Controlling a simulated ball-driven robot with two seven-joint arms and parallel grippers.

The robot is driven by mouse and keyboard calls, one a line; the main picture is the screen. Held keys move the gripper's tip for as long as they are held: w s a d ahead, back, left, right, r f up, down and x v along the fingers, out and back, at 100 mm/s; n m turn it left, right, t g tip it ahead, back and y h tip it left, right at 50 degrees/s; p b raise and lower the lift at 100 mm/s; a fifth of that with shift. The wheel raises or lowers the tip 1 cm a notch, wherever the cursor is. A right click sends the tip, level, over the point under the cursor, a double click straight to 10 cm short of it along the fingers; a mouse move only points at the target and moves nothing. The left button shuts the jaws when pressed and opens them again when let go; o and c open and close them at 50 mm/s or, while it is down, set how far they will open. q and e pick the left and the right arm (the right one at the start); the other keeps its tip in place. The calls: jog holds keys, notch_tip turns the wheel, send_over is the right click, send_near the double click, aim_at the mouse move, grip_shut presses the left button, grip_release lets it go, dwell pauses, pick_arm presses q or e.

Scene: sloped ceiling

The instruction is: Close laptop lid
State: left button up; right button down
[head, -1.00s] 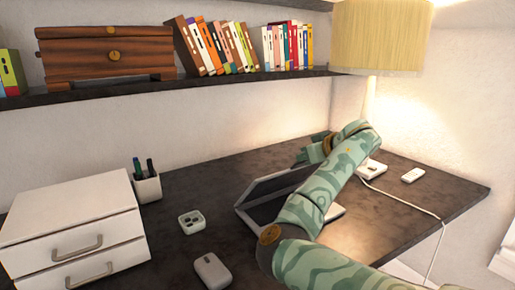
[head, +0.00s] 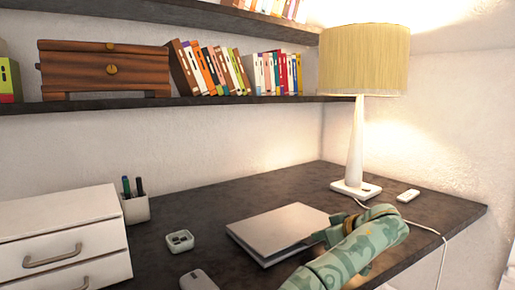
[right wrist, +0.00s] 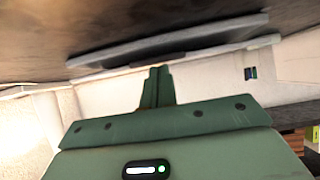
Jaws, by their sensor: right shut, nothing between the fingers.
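The silver laptop (head: 275,228) lies on the dark desk. Its lid is down, flat or almost flat over the base; I cannot tell whether a thin gap is left at the front edge. The laptop also shows edge-on, as a thin slab, in the right wrist view (right wrist: 150,50). My right gripper (head: 322,236) is at the laptop's right front edge, partly hidden by my patterned green arm. In the right wrist view its fingers (right wrist: 157,72) are together and empty, pointing toward the laptop; contact is unclear. My left gripper is not in view.
A lamp (head: 354,150) and a small white object (head: 408,195) stand behind right, with a cable (head: 425,228) over the desk. Left are white drawers (head: 60,240), a pen cup (head: 135,208), a small square case (head: 180,240) and a mouse (head: 198,280).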

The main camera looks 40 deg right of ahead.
jog(key=shift+s+f, duration=0.1)
jog(key=shift+f, duration=0.4)
